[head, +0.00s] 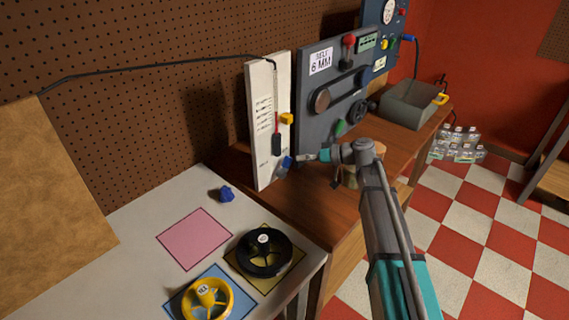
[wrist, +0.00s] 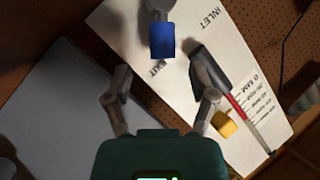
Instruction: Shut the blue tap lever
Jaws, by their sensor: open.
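The blue tap lever (head: 287,162) sits low on the front of an upright white panel (head: 262,110). In the wrist view the lever (wrist: 162,40) is a blue block on a grey stem, beside the word EXIT. My gripper (head: 304,157) is just right of the lever in the head view. In the wrist view my gripper (wrist: 167,83) is open, with its two fingers spread and nothing between them. The lever lies beyond the fingertips, roughly in line with the gap, and appears apart from them. The lever's exact setting is hard to tell.
A yellow block (head: 286,118) and a black-and-red probe (head: 276,140) are on the panel above the lever. A grey panel (head: 325,75) with knobs stands to the right. A black rotor (head: 264,251), yellow rotor (head: 207,299) and small blue part (head: 226,194) lie on the pale table.

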